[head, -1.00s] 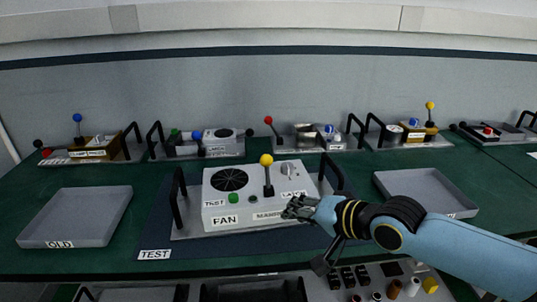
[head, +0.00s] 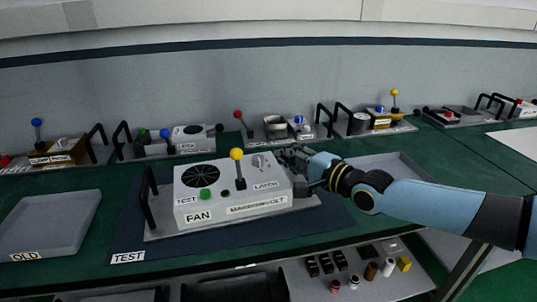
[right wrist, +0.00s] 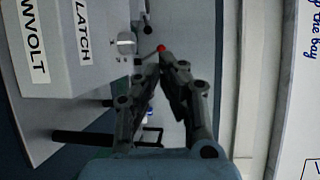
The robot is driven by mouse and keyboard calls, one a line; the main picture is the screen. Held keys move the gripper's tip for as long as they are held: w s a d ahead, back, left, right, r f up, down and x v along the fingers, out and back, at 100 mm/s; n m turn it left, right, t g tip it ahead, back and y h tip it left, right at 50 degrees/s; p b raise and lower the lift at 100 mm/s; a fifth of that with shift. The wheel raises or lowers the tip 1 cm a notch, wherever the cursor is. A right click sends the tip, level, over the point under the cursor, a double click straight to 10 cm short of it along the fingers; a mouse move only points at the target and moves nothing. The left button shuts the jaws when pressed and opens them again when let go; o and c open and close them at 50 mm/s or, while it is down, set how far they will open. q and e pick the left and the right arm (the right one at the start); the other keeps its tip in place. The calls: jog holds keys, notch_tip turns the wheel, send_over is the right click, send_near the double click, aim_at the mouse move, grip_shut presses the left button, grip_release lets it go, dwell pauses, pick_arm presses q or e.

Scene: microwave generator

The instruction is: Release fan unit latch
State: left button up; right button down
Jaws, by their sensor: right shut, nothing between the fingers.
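The fan unit (head: 235,192) is a white box on a grey base plate, with a round black fan grille, a green TEST button, a yellow-ball lever and a LATCH label. Its small silvery latch (head: 259,162) is on the top at the back right and also shows in the right wrist view (right wrist: 126,43). My right gripper (head: 291,153) is shut and empty at the unit's right side, just right of the latch. In the right wrist view its fingertips (right wrist: 159,58) meet close to the latch; contact cannot be told. My left gripper is not in view.
The unit stands on a blue TEST mat (head: 128,236). A grey OLD tray (head: 50,225) lies at left, and another grey tray (head: 405,172) lies partly behind my right arm. Other lever units line the back of the green bench. A black handle (head: 148,205) rises at the unit's left.

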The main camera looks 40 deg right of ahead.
aim_at(262, 159)
jog(key=w+b, duration=0.2)
jog(key=w, duration=0.1)
jog(key=w+f+b, duration=0.1)
jog(key=w+b, duration=0.5)
jog(key=shift+f, duration=0.2)
jog(key=a+p, duration=0.1)
jog(key=p, duration=0.1)
jog(key=a+r+p, duration=0.1)
jog(key=shift+s+a, duration=0.3)
jog(key=shift+s+a+p, duration=0.25)
jog(key=shift+a+p, duration=0.3)
jog(key=shift+p, duration=0.05)
jog(key=shift+f, duration=0.1)
jog(key=shift+s+a+r+n+t+b, duration=0.2)
jog(key=shift+s+a+n+t+b, duration=0.15)
jog(key=shift+t, duration=0.45)
